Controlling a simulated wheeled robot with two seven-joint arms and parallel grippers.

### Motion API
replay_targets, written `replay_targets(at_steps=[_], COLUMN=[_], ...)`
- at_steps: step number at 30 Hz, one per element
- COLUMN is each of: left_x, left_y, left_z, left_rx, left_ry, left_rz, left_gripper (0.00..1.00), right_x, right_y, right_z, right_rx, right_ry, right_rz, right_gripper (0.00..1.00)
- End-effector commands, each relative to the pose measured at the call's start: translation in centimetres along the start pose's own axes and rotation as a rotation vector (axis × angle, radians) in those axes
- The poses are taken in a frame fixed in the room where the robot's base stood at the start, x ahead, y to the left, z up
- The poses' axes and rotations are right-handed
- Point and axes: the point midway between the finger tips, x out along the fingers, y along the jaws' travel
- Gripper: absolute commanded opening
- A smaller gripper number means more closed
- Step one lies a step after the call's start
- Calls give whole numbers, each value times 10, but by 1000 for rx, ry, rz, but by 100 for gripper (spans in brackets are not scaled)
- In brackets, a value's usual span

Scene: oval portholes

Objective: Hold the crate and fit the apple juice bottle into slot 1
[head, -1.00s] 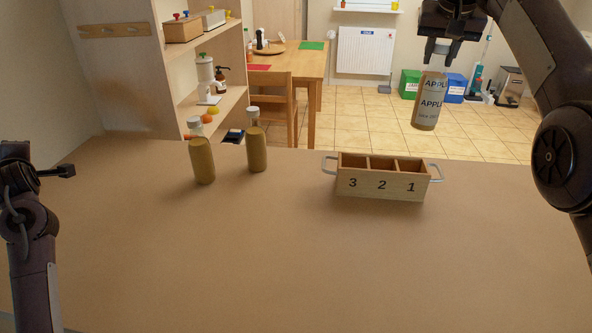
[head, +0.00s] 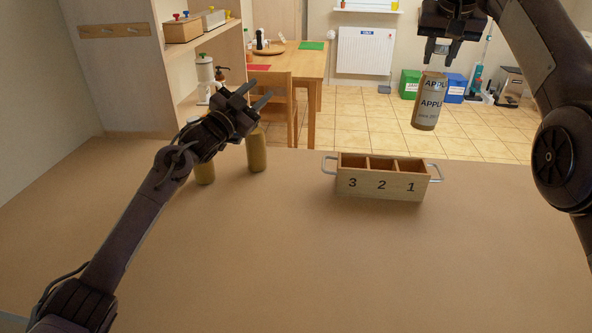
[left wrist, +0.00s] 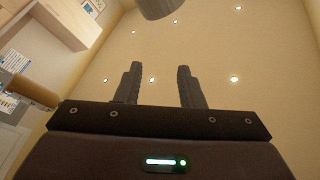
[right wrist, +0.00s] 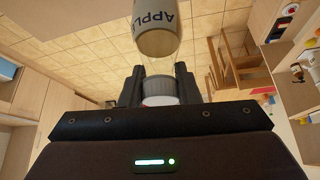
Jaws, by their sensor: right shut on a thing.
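The apple juice bottle (head: 428,102) hangs upright in the air above and behind the right end of the crate. My right gripper (head: 440,55) is shut on its neck; the bottle also shows in the right wrist view (right wrist: 157,36), with its cap between the fingers. The wooden crate (head: 379,186) stands on the table with slots marked 3, 2, 1 from left to right. All its slots look empty. It has a metal handle at each end. My left gripper (head: 262,95) is open and empty, raised in front of the two other bottles, left of the crate.
Two brownish-yellow bottles stand at the table's left back; one (head: 205,174) is mostly hidden by my left arm, the other (head: 257,152) partly. The table (head: 330,270) is clear in front of the crate. Shelves (head: 205,98) stand behind the table at the left.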

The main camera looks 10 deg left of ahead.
Motion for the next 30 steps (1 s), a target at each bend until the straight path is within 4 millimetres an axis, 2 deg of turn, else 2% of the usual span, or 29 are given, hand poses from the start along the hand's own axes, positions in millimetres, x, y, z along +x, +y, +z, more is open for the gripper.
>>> replay_targets(at_steps=[1, 3, 6, 9, 12, 18, 22, 26, 30], left_x=[7, 9, 2, -10, -23, -42, -47, -41, -24], left_y=[26, 64, 105, 135, 157, 182, 189, 196, 207], left_z=[1, 8, 24, 41, 55, 72, 75, 75, 71], left_rx=[90, 232, 406, 550, 665, 808, 846, 856, 855], left_ry=[30, 83, 156, 226, 292, 386, 415, 422, 423], left_rz=[85, 204, 326, 408, 460, 503, 510, 510, 510], left_gripper=[35, 35, 35, 35, 35, 35, 35, 35, 35], right_x=[-2, -2, -2, -2, -2, -2, -2, -2, -2], right_y=[0, 0, 0, 0, 0, 0, 0, 0, 0], right_z=[-1, -1, -1, -1, -1, -1, -1, -1, -1], right_rx=[0, 0, 0, 0, 0, 0, 0, 0, 0], right_ry=[3, 3, 3, 3, 3, 3, 3, 3, 3], right_rz=[-1, -1, -1, -1, -1, -1, -1, -1, -1], right_gripper=[0, 0, 0, 0, 0, 0, 0, 0, 0])
